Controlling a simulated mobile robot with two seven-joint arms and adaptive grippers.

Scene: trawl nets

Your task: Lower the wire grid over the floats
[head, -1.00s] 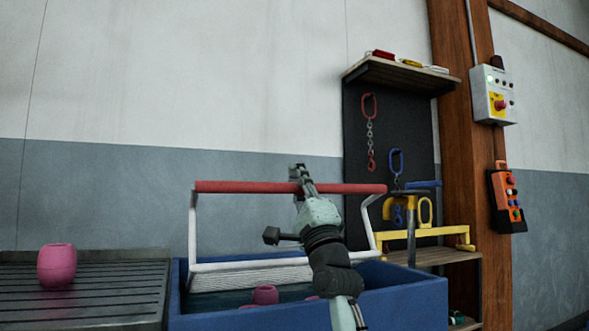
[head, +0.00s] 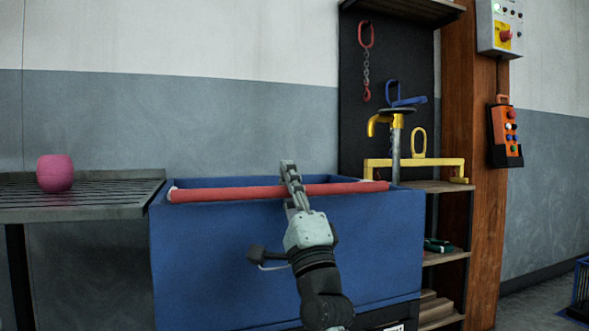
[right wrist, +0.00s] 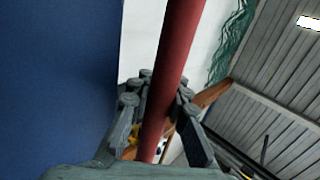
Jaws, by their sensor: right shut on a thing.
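The wire grid's red handle bar (head: 228,193) lies level along the near rim of the blue tub (head: 225,250). My right gripper (head: 291,180) is shut around the bar near its middle. In the right wrist view the red bar (right wrist: 178,70) runs between the fingers of the right gripper (right wrist: 160,100), beside the blue tub wall (right wrist: 58,80). The grid's mesh and the floats inside the tub are hidden behind the tub's front wall. One pink float (head: 55,173) stands on the slatted rack to the left. My left gripper is not in view.
The slatted rack (head: 95,210) adjoins the tub on the left. A shelf (head: 440,187) with a yellow lifting beam (head: 440,163) and a post-like tool stands close on the right. An orange pendant control (head: 505,130) hangs on the wooden post.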

